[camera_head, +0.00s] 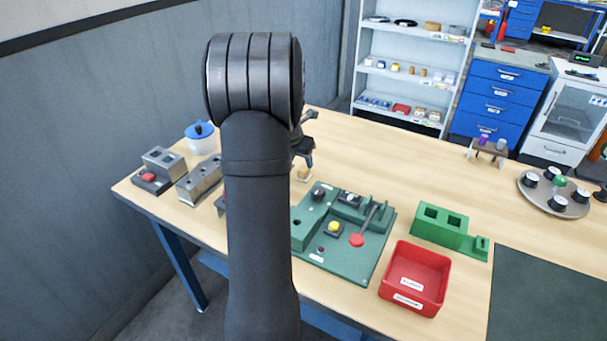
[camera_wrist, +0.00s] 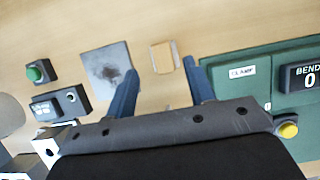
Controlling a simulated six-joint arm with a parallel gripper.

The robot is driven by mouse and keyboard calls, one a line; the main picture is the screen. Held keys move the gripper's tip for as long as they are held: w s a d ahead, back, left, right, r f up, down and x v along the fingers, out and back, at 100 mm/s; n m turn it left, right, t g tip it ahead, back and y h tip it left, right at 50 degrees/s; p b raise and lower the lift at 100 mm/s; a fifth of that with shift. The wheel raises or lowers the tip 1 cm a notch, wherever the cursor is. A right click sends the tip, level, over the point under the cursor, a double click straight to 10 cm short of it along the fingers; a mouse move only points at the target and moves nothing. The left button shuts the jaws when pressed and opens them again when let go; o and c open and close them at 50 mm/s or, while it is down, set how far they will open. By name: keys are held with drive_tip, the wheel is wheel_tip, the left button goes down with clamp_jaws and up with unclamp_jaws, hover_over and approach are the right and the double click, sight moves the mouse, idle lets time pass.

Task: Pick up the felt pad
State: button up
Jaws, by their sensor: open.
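A small tan pad (camera_wrist: 163,56), which looks like the felt pad, lies flat on the wooden table. In the wrist view it shows between and slightly beyond the tips of my gripper (camera_wrist: 160,68). The two blue-grey fingers are spread apart with nothing between them, and the pad seems to lie below them. In the head view the tan pad (camera_head: 304,174) shows just under my gripper (camera_head: 307,161), which is partly hidden behind my arm.
The green bending fixture (camera_head: 372,262) stands right beside the pad; its edge shows in the wrist view (camera_wrist: 240,92). A grey square plate (camera_wrist: 109,71) lies left of the pad, near a green button box (camera_wrist: 40,71). A red bin (camera_head: 414,278) stands further right.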

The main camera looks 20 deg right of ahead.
sight(304, 168)
drive_tip(key=shift+x, duration=2.65)
drive_tip(key=shift+s+d, duration=0.1)
drive_tip(key=shift+s, duration=0.05)
drive_tip(key=c, duration=0.8)
